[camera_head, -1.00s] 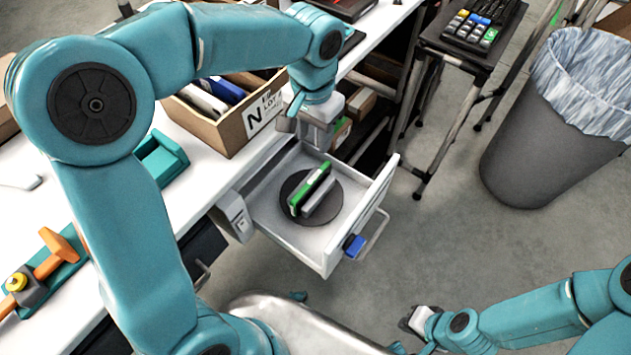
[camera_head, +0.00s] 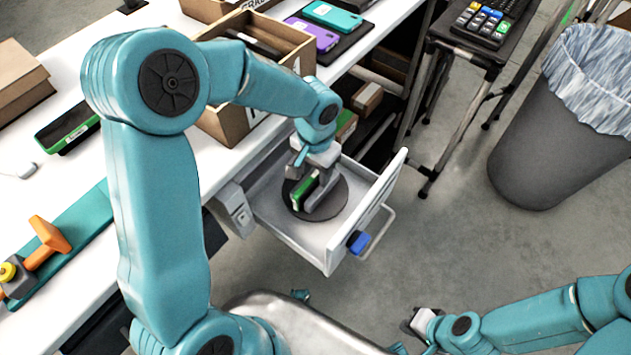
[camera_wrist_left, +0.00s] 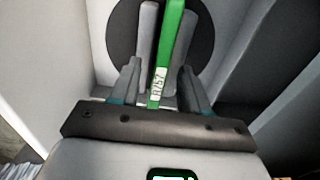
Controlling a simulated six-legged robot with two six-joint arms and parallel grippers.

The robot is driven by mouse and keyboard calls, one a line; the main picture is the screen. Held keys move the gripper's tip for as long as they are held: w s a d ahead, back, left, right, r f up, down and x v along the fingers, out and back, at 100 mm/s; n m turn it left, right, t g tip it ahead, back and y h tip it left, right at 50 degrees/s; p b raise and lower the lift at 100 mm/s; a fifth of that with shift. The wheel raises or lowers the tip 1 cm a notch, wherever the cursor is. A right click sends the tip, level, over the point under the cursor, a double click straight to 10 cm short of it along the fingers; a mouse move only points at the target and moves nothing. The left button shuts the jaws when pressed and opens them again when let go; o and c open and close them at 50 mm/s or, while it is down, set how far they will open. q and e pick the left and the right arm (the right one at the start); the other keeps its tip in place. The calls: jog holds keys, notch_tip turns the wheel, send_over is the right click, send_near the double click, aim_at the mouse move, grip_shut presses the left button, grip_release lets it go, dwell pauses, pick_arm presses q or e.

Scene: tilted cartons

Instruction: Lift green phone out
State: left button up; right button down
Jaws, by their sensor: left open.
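The green phone (camera_head: 305,187) stands on edge on a dark round pad (camera_head: 338,200) in the open drawer (camera_head: 318,240). A grey slab (camera_head: 327,204) stands beside it. My left gripper (camera_head: 303,178) is lowered into the drawer over the phone. In the left wrist view, the open left gripper (camera_wrist_left: 158,85) has one finger on each side of the green phone (camera_wrist_left: 172,45), with gaps visible. A white label shows on the phone's near end. The grey slab (camera_wrist_left: 146,35) is to its left there. My right gripper (camera_head: 415,322) is low at the right, far from the drawer; its jaws are unclear.
A blue piece (camera_head: 357,241) sits at the drawer front by the handle. A wooden box (camera_head: 270,45) stands on the white table behind my left arm. A grey bin (camera_head: 560,140) stands on the floor at right.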

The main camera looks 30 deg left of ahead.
pick_arm(q)
jog(key=shift+s, duration=0.1)
grip_shut()
